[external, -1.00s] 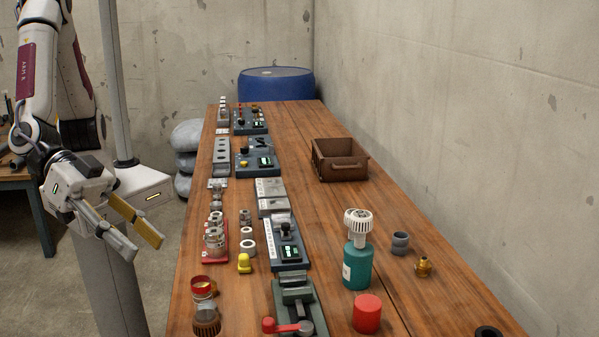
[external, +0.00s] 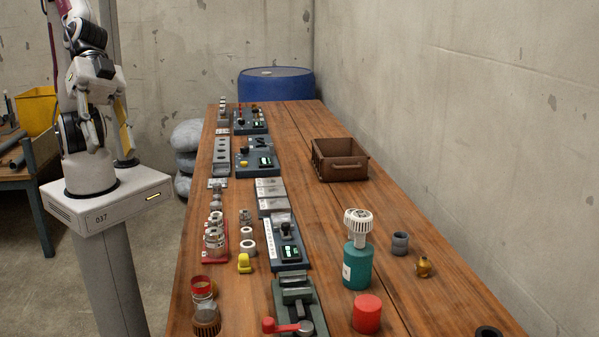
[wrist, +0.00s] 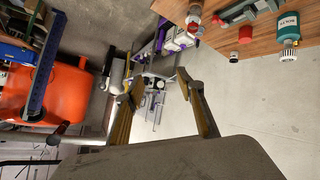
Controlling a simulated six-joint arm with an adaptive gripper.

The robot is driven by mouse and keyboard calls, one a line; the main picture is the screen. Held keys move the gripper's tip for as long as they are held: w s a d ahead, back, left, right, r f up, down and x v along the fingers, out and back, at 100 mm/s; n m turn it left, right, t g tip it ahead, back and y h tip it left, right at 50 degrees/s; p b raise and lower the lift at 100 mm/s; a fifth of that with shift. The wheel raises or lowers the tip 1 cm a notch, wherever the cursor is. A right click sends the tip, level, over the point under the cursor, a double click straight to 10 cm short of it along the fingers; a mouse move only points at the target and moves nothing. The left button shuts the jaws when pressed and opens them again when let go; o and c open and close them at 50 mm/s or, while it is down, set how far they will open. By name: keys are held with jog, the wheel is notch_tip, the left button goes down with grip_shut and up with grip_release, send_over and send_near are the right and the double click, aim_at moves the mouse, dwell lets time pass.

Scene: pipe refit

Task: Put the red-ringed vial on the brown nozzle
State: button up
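The red-ringed vial (external: 202,287) is clear glass with a red band at its top, near the table's front left corner. The brown ribbed nozzle (external: 206,320) is just in front of and below it in the external view. The two overlap, so I cannot tell whether the vial sits on it or stands behind it. My gripper (external: 108,152) is off the table to the left, pointing down beside my base. The wrist view shows its fingers (wrist: 163,88) spread apart with nothing between them.
A clamp with a red lever (external: 290,325) is right of the nozzle. A red cap (external: 367,314), a teal bottle (external: 358,268), a yellow part (external: 244,263) and a brown bin (external: 340,160) are on the table. The right side behind the bottle is mostly clear.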

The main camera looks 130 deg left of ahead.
jog(key=s+a+f+g+y, duration=0.2)
jog(key=s+a, duration=0.6)
jog(key=s, duration=0.4)
jog(key=s+a+f+g+y, duration=0.2)
jog(key=s+a, duration=0.6)
jog(key=s, duration=0.4)
jog(key=shift+f+m, duration=0.15)
jog(key=shift+m, duration=0.25)
